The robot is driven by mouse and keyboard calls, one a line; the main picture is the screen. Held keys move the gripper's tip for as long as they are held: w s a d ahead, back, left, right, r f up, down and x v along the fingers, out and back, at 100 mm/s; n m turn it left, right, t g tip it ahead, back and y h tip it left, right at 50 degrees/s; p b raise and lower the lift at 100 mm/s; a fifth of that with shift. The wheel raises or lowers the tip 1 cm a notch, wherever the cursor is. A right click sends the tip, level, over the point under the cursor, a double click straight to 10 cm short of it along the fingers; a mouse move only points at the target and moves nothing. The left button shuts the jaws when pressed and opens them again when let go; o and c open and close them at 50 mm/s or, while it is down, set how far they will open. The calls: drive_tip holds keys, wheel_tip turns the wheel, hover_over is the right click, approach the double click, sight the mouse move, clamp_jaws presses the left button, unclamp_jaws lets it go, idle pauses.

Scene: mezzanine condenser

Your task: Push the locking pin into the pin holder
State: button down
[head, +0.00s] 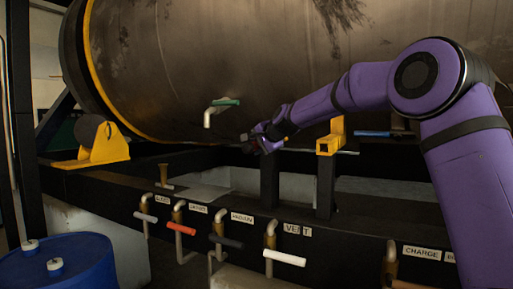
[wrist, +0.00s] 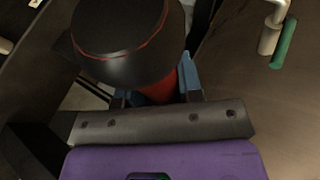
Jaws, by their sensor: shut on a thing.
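In the wrist view my gripper (wrist: 156,92) is shut on a thick black-headed thing (wrist: 125,40) with a thin red ring and a red lower part. I cannot tell from its shape whether it is the locking pin. In the head view my gripper (head: 264,140) is small and dark, in front of the tank's underside, so what it holds is hard to make out there. A yellow bracket (head: 330,138), possibly the pin holder, stands on the frame to the right of my gripper, apart from it. A blue rod (head: 372,134) shows just right of this bracket, partly behind my arm.
A large dark tank (head: 230,60) fills the back. A green-handled valve (head: 222,103) hangs from it left of my gripper and shows in the wrist view (wrist: 283,45). Several labelled valves line the front beam (head: 340,228). A blue drum (head: 75,268) stands at lower left.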

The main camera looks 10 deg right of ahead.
drive_tip(key=shift+r, duration=0.1)
drive_tip(key=c, duration=0.8)
unclamp_jaws()
drive_tip(key=shift+o, duration=0.6)
drive_tip(key=v, duration=1)
drive_tip(key=s+f+n+g+h, duration=0.1)
drive_tip(key=s+n, duration=0.2)
drive_tip(key=s, duration=0.8)
drive_tip(key=s+d+f+n+g+h, duration=0.1)
drive_tip(key=s+f, duration=0.4)
drive_tip(key=s, duration=0.7)
drive_tip(key=s+d+f+n+g+h, duration=0.1)
drive_tip(key=s+d+f+n+g, duration=0.1)
drive_tip(key=s, duration=1.1)
drive_tip(key=s+d+f+n+g+h, duration=0.1)
drive_tip(key=s+d+f+n+h, duration=0.1)
drive_tip(key=s+d+f+n, duration=0.2)
drive_tip(key=s+d+f, duration=0.1)
drive_tip(key=s+f, duration=0.2)
drive_tip(key=s, duration=0.5)
drive_tip(key=shift+d+f, duration=0.35)
drive_tip(key=shift+d, duration=0.05)
